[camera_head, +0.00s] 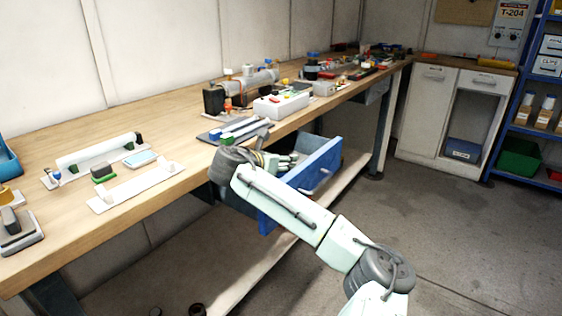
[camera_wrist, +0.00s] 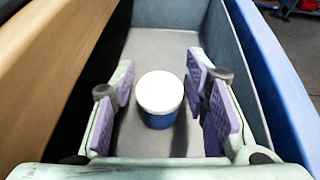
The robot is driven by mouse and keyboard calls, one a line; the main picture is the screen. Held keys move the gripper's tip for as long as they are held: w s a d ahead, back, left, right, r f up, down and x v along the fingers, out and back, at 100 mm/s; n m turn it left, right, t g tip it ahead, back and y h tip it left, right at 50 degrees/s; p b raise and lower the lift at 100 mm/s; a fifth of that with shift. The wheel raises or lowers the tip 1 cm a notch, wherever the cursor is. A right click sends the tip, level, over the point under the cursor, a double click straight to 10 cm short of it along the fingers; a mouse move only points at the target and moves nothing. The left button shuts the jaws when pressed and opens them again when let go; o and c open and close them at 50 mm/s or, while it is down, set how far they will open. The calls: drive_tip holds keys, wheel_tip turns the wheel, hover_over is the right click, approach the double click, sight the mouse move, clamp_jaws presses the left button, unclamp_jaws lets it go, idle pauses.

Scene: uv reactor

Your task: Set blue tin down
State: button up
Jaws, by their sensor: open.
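The blue tin (camera_wrist: 159,117) has a white lid and stands upright on the grey floor of the open blue drawer (camera_wrist: 255,60) in the wrist view. My gripper (camera_wrist: 160,100) is open, with its purple-padded fingers on either side of the tin. A gap shows between the tin and the pads on both sides. In the head view my gripper (camera_head: 285,160) reaches into the blue drawer (camera_head: 322,163) under the workbench. The tin is hidden there by my arm and the drawer wall.
The wooden workbench (camera_head: 60,230) runs along the wall beside the drawer, and its edge lies close to my gripper on the left in the wrist view. A white box (camera_head: 281,105) and several devices stand on it. The floor (camera_head: 440,200) to the right is clear.

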drive_tip(key=v, duration=1.2)
drive_tip(key=shift+r+b, duration=0.35)
drive_tip(key=shift+r, duration=0.05)
drive_tip(key=shift+c, duration=0.2)
